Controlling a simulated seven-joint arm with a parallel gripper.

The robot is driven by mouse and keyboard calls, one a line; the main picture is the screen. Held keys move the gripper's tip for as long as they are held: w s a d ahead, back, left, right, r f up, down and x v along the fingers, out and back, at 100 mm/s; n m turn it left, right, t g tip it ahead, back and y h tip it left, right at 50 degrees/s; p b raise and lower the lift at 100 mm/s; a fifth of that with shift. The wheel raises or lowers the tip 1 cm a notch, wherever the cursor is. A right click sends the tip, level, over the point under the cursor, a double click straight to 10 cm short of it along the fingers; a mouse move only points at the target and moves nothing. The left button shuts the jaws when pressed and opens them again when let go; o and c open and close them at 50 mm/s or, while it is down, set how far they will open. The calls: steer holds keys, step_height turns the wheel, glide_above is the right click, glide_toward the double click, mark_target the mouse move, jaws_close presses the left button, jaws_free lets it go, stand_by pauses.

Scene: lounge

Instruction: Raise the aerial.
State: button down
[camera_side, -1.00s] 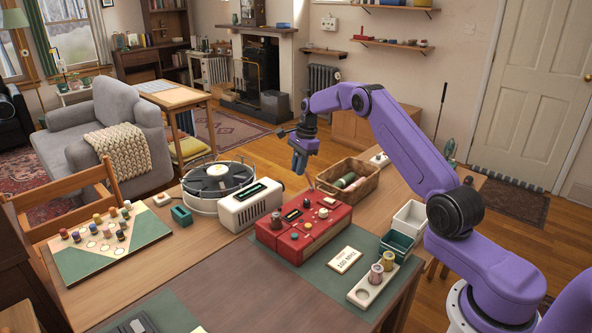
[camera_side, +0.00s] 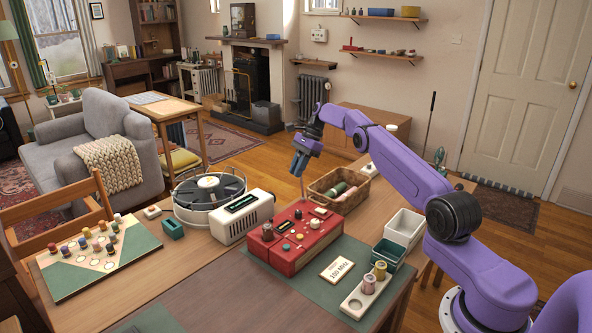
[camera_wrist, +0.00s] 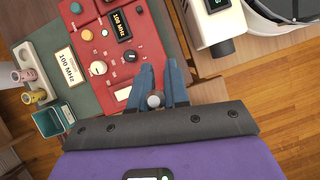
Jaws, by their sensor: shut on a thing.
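The red radio (camera_side: 290,262) stands on the table with knobs and a small display on top. It also shows in the wrist view (camera_wrist: 146,62), where the display reads 100 MHz. My gripper (camera_side: 298,173) is above the radio's back edge. A thin aerial (camera_side: 302,188) rises from that edge into my gripper, standing nearly upright. In the wrist view, my gripper's blue fingers (camera_wrist: 160,76) are shut on the aerial, and its round tip (camera_wrist: 154,100) shows between them. The fingers hide part of the rod.
A wicker basket (camera_side: 318,198) with rolls stands close behind the radio. A cream box (camera_side: 230,229) and a round turntable (camera_side: 183,207) stand to its left. A 100 MHz card (camera_side: 337,269), a peg block (camera_side: 352,305) and two bins (camera_side: 405,225) are to its right.

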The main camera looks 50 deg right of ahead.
steer(key=shift+d, duration=0.15)
stand_by(0.6)
steer(key=c, duration=1.2)
jaws_free()
steer(key=shift+s, duration=0.1)
